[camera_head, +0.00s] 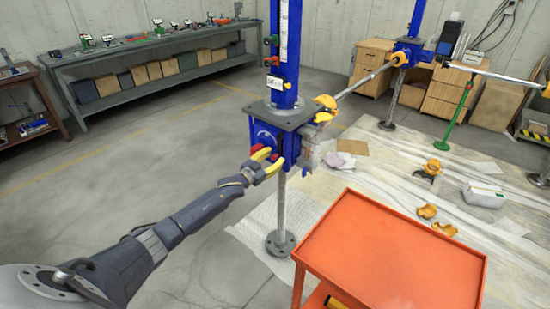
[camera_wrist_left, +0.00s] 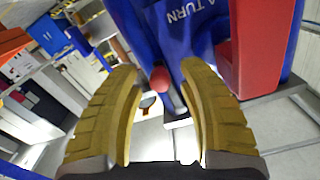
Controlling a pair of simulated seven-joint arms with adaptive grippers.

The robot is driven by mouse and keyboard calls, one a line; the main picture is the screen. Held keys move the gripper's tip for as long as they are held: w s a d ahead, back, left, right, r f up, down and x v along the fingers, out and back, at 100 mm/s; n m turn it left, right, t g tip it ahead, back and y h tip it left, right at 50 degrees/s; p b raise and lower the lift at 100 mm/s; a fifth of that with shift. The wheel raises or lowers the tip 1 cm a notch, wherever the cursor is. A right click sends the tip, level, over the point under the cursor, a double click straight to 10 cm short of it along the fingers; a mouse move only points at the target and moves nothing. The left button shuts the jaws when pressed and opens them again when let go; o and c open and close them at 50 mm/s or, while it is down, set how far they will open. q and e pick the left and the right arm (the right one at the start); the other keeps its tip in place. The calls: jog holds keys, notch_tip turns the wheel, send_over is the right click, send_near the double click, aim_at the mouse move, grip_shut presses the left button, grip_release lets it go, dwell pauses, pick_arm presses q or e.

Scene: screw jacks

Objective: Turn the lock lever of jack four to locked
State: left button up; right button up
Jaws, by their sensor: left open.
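The nearest jack is a blue column (camera_head: 286,55) with a blue gearbox (camera_head: 265,135) on a grey screw with a round foot. I cannot read which number it bears. My left gripper (camera_head: 267,160), with yellow fingers, is at the gearbox's lower front. In the left wrist view the fingers (camera_wrist_left: 162,75) are open, with a small red ball knob (camera_wrist_left: 160,79) between them in the picture, clear of both. A short grey lever lies beside the knob against the blue housing. A large red part (camera_wrist_left: 255,45) is at the right, near "A TURN" lettering. My right gripper is not in view.
An orange cart (camera_head: 390,255) stands at the front right. A shaft (camera_head: 365,83) joins the near jack to a second blue jack (camera_head: 407,50) behind. Plastic sheeting with orange parts (camera_head: 430,168) and a white box (camera_head: 483,195) covers the right floor. The left floor is clear.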

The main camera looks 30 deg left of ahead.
pick_arm(q)
jog(key=shift+w+d, duration=0.1)
jog(key=shift+w, duration=0.4)
grip_shut()
dwell(0.4)
